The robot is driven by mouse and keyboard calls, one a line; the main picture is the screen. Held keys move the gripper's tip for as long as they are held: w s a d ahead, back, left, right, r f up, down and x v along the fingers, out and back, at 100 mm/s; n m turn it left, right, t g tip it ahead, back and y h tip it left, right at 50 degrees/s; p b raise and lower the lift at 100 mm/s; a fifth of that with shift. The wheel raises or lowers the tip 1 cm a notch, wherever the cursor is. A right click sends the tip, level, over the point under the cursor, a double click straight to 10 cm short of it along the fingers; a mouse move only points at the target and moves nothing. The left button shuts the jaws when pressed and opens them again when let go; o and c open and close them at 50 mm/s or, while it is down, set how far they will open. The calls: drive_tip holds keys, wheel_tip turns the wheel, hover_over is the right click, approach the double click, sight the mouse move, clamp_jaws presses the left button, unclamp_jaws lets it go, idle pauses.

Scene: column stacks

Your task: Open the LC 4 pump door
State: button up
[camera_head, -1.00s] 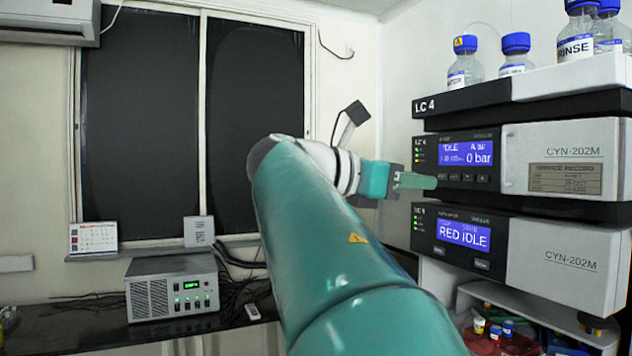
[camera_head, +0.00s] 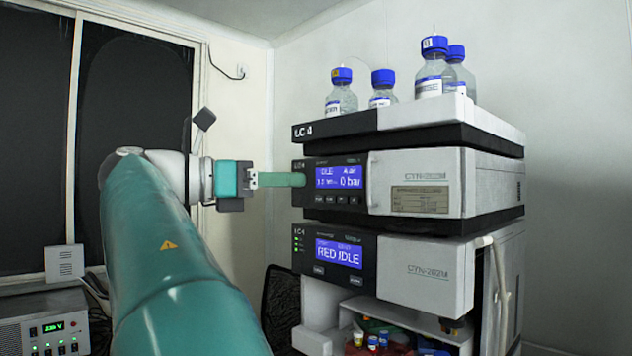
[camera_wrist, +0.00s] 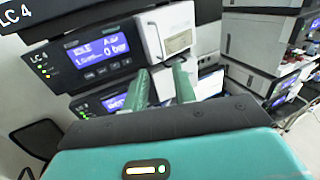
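The LC 4 stack shows in the head view. Its pump module has a blue display (camera_head: 336,184) reading idle and 0 bar. The pale pump door (camera_head: 418,180), with a label plate, sits right of the display and looks shut. It also shows in the wrist view (camera_wrist: 170,32), with a handle (camera_wrist: 154,42) along its left edge. My gripper (camera_head: 302,180) points right, its green fingers level with the display's left side, short of the door. In the wrist view my gripper (camera_wrist: 161,78) is open and empty, its fingers apart below the door and handle.
Several blue-capped bottles (camera_head: 340,92) stand on the stack's top tray (camera_head: 425,113). A second module (camera_head: 412,272) reading RED IDLE sits beneath the pump. Small vials (camera_head: 372,342) lie on the shelf below. More instruments (camera_wrist: 262,40) stand at right in the wrist view.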

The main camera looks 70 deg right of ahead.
drive_tip(key=x, duration=1.3)
drive_tip(key=shift+s+d, duration=0.25)
drive_tip(key=shift+s, duration=0.1)
clamp_jaws()
